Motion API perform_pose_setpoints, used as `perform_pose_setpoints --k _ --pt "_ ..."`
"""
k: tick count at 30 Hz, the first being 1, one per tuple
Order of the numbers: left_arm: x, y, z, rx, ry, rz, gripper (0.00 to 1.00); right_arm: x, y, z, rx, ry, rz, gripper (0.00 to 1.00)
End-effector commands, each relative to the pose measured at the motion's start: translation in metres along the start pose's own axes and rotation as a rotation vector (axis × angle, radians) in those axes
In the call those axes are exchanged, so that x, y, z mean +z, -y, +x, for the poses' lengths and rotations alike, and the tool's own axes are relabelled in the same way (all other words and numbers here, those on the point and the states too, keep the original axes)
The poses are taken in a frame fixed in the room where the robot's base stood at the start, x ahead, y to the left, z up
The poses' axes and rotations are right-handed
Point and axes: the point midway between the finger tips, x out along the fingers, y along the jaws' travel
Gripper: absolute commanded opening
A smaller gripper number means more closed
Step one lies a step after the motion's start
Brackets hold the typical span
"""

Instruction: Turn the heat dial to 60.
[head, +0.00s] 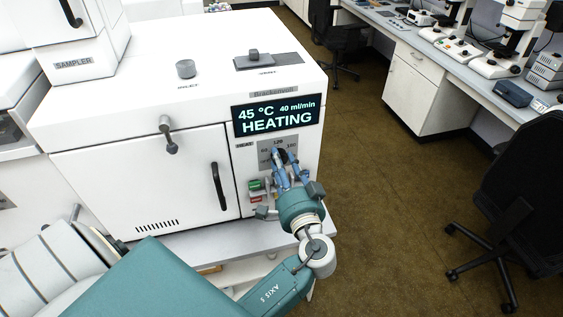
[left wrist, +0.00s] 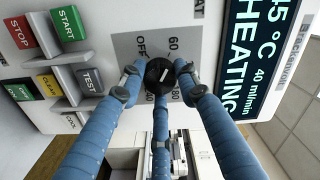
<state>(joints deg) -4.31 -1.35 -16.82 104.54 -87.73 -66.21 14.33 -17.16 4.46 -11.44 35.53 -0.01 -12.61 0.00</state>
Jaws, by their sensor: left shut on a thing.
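The black heat dial (left wrist: 160,75) sits on a grey plate (left wrist: 128,45) with the printed marks OFF and 60 beside it. It has a short white pointer mark, tilted toward the upper right in the left wrist view; its exact reading is hard to tell. My left gripper (left wrist: 161,80) has three blue fingers closed around the dial. In the head view my left gripper (head: 283,165) covers much of the dial. The display (head: 277,115) reads 45 °C, 40 ml/min, HEATING. My right gripper is not in view.
The START button (left wrist: 69,23), STOP button (left wrist: 19,32) and TEST button (left wrist: 91,80) are close to the fingers. The white oven door (head: 150,180) with its black handle (head: 219,186) is left of the dial. Open floor (head: 390,200) lies to the right.

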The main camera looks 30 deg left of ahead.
Motion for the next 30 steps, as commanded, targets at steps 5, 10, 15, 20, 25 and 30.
perform_pose_setpoints --k 5,10,15,20,25,30 --pt "-0.002 0.002 0.000 -0.004 -0.005 -0.003 0.51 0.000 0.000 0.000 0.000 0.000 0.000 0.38" --pt "-0.001 0.001 0.000 -0.002 -0.003 -0.002 0.51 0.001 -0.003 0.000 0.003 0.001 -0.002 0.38" --pt "-0.001 0.000 -0.008 0.001 -0.002 -0.002 0.51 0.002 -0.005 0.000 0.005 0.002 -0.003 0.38" --pt "-0.001 -0.001 -0.036 0.003 -0.002 -0.003 0.51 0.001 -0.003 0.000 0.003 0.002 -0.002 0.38" --pt "-0.001 -0.001 -0.073 0.002 -0.002 -0.002 0.51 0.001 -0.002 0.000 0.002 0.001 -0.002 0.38" --pt "-0.001 0.000 -0.103 0.001 -0.003 -0.002 0.51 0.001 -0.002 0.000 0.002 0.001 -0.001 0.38"
